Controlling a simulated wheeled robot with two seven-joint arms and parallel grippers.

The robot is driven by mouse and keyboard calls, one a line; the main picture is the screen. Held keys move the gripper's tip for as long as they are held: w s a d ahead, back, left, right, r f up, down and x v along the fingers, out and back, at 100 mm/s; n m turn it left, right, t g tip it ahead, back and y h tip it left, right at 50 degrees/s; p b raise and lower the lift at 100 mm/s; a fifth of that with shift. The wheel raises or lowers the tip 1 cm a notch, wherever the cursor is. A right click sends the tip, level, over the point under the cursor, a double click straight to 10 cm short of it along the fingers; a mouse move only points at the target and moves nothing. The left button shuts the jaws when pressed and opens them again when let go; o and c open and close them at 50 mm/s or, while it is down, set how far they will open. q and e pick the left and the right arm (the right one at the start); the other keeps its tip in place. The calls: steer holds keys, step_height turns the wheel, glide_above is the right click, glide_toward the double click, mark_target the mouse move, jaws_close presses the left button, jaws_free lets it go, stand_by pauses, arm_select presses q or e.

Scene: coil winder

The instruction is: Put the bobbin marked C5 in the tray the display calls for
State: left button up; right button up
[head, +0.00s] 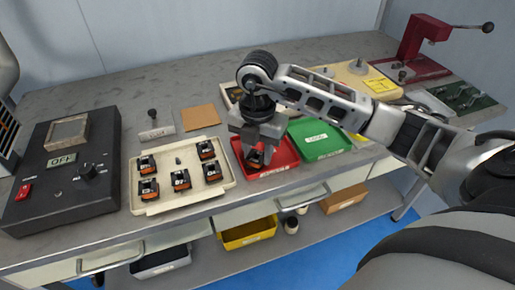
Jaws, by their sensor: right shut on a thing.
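My right gripper (256,148) points down over the red tray (284,151) and is shut on a dark bobbin with orange edges (256,159). The bobbin is inside the red tray's outline, low near its floor; I cannot tell whether it touches. Its mark is unreadable. A green tray (322,141) with a white label stands just right of the red one. A cream tray (203,190) to the left holds several similar bobbins, with marks too small to read for sure. The display (62,160) on the black control box reads OFF. My left gripper is not in view.
The black control box (40,190) has a red switch and a knob. A brown square pad (199,117) lies behind the cream tray. A red press (420,45) stands at the back right. A yellow bin (249,234) sits on the shelf below. The back left bench is clear.

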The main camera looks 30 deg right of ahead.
mark_target(257, 153)
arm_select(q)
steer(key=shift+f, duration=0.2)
arm_select(e)
steer(key=shift+f, duration=0.15)
steer(key=o, duration=1.1)
steer(key=shift+c, duration=0.2)
steer(key=shift+r, duration=0.25)
arm_select(q)
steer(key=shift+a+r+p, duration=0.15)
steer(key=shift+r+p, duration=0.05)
steer(key=shift+p, duration=0.3)
arm_select(e)
step_height(257, 153, up, 12)
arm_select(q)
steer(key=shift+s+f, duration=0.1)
arm_select(e)
steer(key=shift+f, duration=0.1)
